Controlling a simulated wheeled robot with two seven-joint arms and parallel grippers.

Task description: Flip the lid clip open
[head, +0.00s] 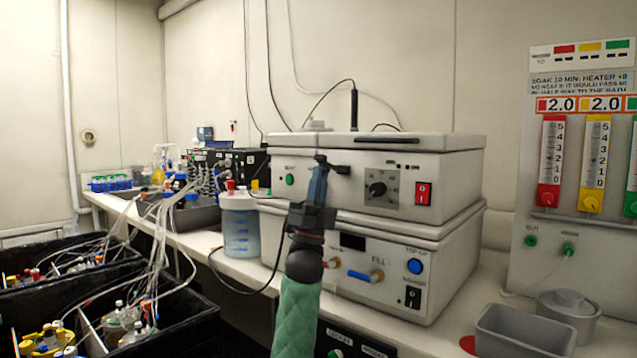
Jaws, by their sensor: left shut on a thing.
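A white box-shaped unit with a flat lid (430,143) stands on the bench, with a dark knob and a red switch on its front. A small black part, which looks like the lid clip (342,170), sits at the front just below the lid edge. My left gripper (319,168) reaches up from below in front of the unit, its fingers upright at the clip. It is shut on the clip, as far as I can see; the fingers hide part of it. The lid lies flat. My right gripper is not in view.
A second white unit (440,275) with a blue button sits beneath. A blue-tinted container (241,236) stands left of it. A grey tray (525,335) is at the lower right. Black crates (185,325) with tubes and bottles fill the lower left. A gauge panel (585,130) stands right.

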